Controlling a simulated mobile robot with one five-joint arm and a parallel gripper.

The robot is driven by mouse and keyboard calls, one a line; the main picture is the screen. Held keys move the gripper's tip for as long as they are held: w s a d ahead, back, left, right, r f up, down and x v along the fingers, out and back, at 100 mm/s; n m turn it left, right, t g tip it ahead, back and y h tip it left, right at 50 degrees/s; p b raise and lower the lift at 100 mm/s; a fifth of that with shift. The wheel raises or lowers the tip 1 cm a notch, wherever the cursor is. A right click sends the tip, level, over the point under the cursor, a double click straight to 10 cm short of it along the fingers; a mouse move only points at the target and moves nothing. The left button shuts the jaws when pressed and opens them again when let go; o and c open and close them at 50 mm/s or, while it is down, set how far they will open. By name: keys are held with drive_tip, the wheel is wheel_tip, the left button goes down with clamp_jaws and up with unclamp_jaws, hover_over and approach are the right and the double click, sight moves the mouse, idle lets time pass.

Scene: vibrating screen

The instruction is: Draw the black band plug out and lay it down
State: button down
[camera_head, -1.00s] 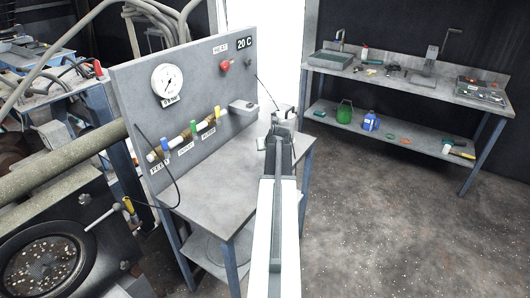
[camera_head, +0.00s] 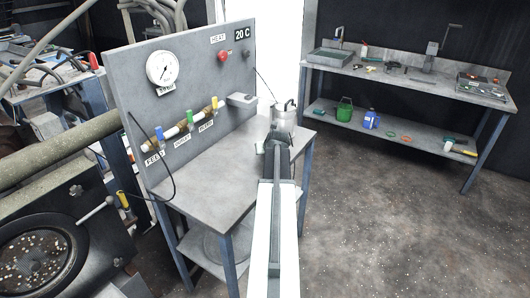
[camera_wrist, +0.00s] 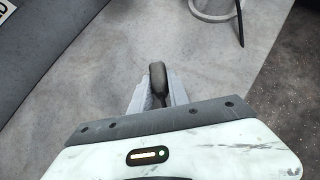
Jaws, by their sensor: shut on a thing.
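My gripper (camera_head: 279,130) is over the right part of the grey bench (camera_head: 196,197). In the wrist view its two pale fingers (camera_wrist: 158,92) are shut on a dark, rounded piece, which looks like the black band plug (camera_wrist: 157,75). The lower part of the plug is hidden between the fingers. A grey metal pot (camera_head: 286,112) stands on the bench just beyond my gripper. Its base also shows at the top of the wrist view (camera_wrist: 213,10), apart from the plug, with a dark cord (camera_wrist: 240,22) beside it. Whether the plug touches the bench is unclear.
An upright panel with a gauge (camera_head: 162,68), coloured valve handles (camera_head: 188,118) and a small grey box (camera_head: 241,99) borders the bench on the left. A second workbench (camera_head: 405,75) with tools stands at the back right. The bench front is clear.

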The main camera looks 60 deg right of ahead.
drive_tip(key=shift+f, duration=0.4)
drive_tip(key=shift+r, duration=0.1)
drive_tip(key=c, duration=1.2)
unclamp_jaws()
drive_tip(key=p+v, duration=0.5)
drive_tip(key=v, duration=0.3)
drive_tip(key=shift+r, duration=0.1)
drive_tip(key=shift+d, duration=0.1)
